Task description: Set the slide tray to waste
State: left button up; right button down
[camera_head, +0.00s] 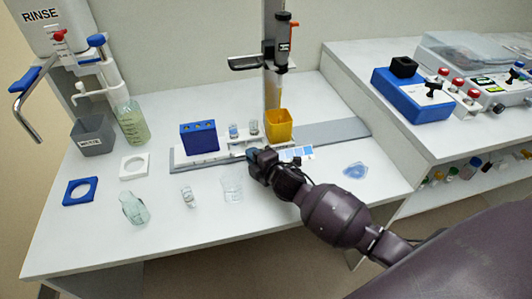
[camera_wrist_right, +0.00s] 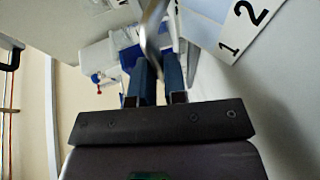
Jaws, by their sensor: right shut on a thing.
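The slide tray (camera_head: 212,157) is a pale carriage on a long grey rail (camera_head: 340,131) under the tall column in the head view. It carries a blue block (camera_head: 199,137), two small vials and a yellow cup (camera_head: 278,125). My right gripper (camera_head: 257,157) is at the tray's front edge. In the wrist view, its fingers (camera_wrist_right: 158,68) are shut on a shiny metal handle (camera_wrist_right: 151,25), which appears to be the tray's. A label strip (camera_head: 297,152) lies beside the gripper; numbers 1 and 2 show on it in the wrist view (camera_wrist_right: 242,28). My left gripper is not in view.
A grey cup marked WASTE (camera_head: 93,135) stands at the left, near a bottle (camera_head: 131,124). A clear beaker (camera_head: 231,187), a vial (camera_head: 188,197) and a tilted clear vessel (camera_head: 134,208) are in front. A blue patch (camera_head: 355,171) lies at right.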

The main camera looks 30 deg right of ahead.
jog(key=shift+a, duration=0.2)
jog(key=c, duration=1.5)
grip_release()
jog(key=shift+o, duration=0.3)
jog(key=shift+w+a, duration=0.1)
jog(key=shift+s+d+r, duration=0.15)
jog(key=shift+s+d, duration=0.05)
jog(key=shift+s, duration=0.45)
jog(key=p+v, duration=0.1)
jog(key=v, duration=0.7)
jog(key=shift+s+d+r+p, duration=0.1)
jog(key=shift+s+p, duration=0.2)
jog(key=shift+s, duration=0.4)
